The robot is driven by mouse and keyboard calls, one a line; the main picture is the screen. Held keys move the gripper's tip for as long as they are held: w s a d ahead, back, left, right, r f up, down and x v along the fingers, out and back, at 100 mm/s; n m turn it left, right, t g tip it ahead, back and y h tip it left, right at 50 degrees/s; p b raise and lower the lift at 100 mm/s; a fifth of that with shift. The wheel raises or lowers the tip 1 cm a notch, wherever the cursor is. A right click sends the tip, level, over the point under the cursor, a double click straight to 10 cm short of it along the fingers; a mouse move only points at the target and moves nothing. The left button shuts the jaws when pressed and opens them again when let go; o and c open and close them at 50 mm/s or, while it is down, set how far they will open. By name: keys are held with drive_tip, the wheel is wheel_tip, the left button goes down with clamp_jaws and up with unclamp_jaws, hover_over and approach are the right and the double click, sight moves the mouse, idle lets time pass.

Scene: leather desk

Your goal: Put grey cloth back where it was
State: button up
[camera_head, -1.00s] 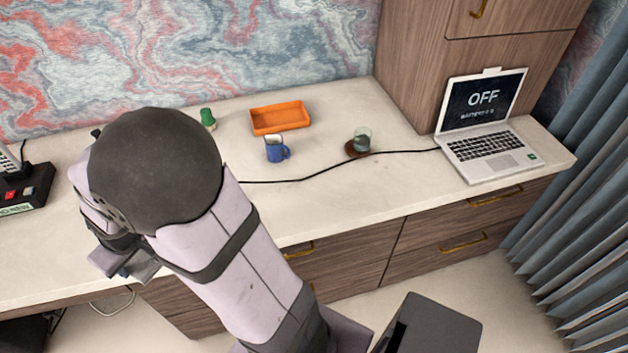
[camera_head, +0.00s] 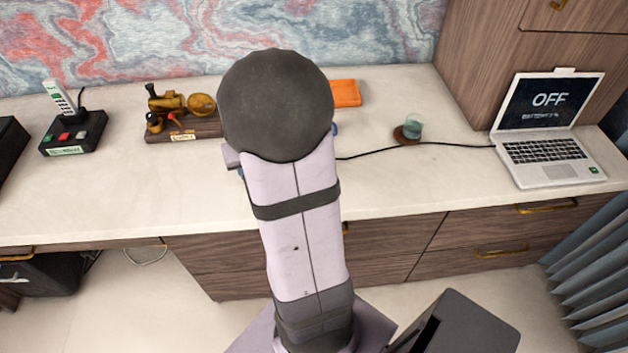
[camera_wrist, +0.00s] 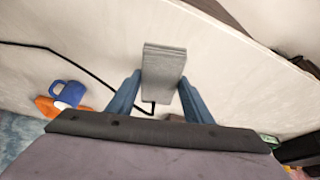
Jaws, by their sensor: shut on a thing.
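The grey cloth (camera_wrist: 163,75) shows in the wrist view as a folded, flat strip held upright between the two blue fingers of my gripper (camera_wrist: 160,82). The gripper is shut on it, with the pale desk top (camera_wrist: 225,60) behind. I cannot tell how far above the desk the cloth is. In the head view my arm hides the cloth and most of the gripper.
A brass model on a wooden base (camera_head: 185,133) stands left. A black cable (camera_head: 440,145) crosses the desk.

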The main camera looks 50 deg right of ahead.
drive_tip(key=s+d+r+m, duration=0.1)
drive_tip(key=s+d, duration=0.3)
drive_tip(key=d, duration=0.2)
drive_tip(key=s+d+r+m+b, duration=0.1)
drive_tip(key=s+d, duration=0.2)
drive_tip(key=d, duration=0.3)
drive_tip(key=shift+s+d+r+m+g+h, duration=0.3)
drive_tip(key=shift+s+d+m+g+h, duration=0.05)
drive_tip(key=shift+m+g+h, duration=0.05)
drive_tip(key=shift+f+b, duration=0.4)
drive_tip(key=shift+f, duration=4.6)
drive_tip(key=shift+f, duration=0.15)
drive_tip(key=o, duration=1)
